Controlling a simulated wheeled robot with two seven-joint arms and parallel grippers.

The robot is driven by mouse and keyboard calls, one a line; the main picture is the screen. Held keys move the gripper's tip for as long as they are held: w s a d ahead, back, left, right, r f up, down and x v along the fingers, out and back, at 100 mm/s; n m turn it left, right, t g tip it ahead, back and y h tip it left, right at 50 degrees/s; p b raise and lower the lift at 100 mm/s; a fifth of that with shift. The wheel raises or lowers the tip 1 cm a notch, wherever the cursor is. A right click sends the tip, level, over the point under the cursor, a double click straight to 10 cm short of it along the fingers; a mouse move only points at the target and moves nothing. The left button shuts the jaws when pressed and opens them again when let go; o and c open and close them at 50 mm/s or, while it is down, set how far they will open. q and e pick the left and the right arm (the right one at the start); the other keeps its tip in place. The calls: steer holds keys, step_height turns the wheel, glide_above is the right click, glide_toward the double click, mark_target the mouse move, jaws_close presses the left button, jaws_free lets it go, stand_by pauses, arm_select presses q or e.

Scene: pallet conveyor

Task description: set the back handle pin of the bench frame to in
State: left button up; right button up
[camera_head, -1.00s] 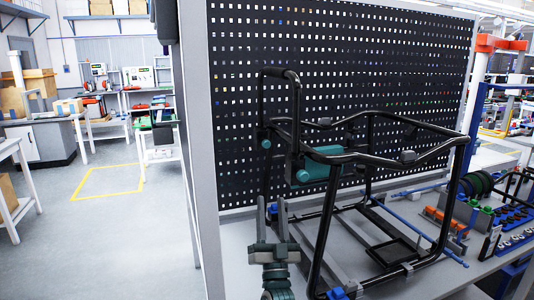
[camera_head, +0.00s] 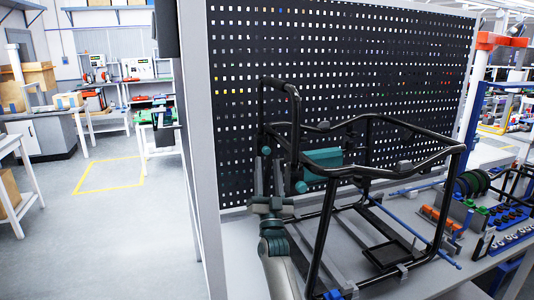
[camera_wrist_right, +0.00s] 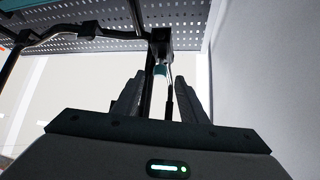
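The black tubular bench frame (camera_head: 327,205) stands on the bench, with a raised handle (camera_head: 280,84) at its left. Two teal pin ends show at the handle's foot: the back one (camera_head: 266,150) and the nearer one (camera_head: 301,187). My right gripper (camera_head: 268,162) points upward below the back pin, fingers apart and empty. In the right wrist view, a teal pin end (camera_wrist_right: 160,71) lies ahead between the open fingers (camera_wrist_right: 160,85). I cannot tell whether the fingers touch it or whether it is in or out. My left gripper is not in view.
A perforated dark panel (camera_head: 390,60) stands close behind the frame, with a grey post (camera_head: 200,150) at left. Blue rods (camera_head: 415,235), orange parts (camera_head: 440,217) and dark rings (camera_head: 472,183) lie at right. Open floor (camera_head: 110,230) is at left.

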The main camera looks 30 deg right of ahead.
mark_target(267, 154)
steer(key=shift+p+x, duration=0.5)
steer(key=shift+x, duration=1.1)
steer(key=shift+c, duration=0.3)
